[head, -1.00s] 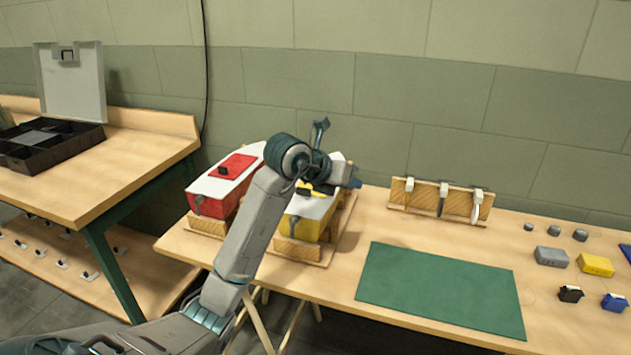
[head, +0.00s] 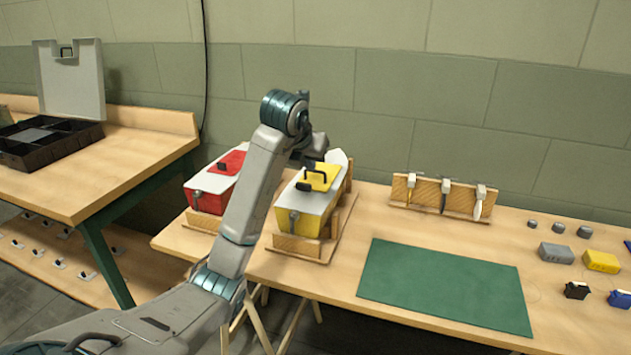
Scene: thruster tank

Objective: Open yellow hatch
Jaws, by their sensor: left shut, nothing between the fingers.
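The yellow boat-shaped hull (head: 302,218) sits in a wooden cradle on the table, with a light grey deck. Its yellow hatch (head: 322,178) lies flat on the deck and looks closed. My left gripper (head: 317,155) is shut and empty, just above and behind the hatch's left side. It is apart from the handle as far as I can tell; its fingertips are partly hidden. My right gripper is not in view.
A red hull (head: 208,189) with a red hatch stands just left, partly behind my left arm. A tool rack (head: 425,200), a green mat (head: 440,285) and small blocks (head: 601,261) lie to the right. A black divided tray (head: 45,150) is on the left bench.

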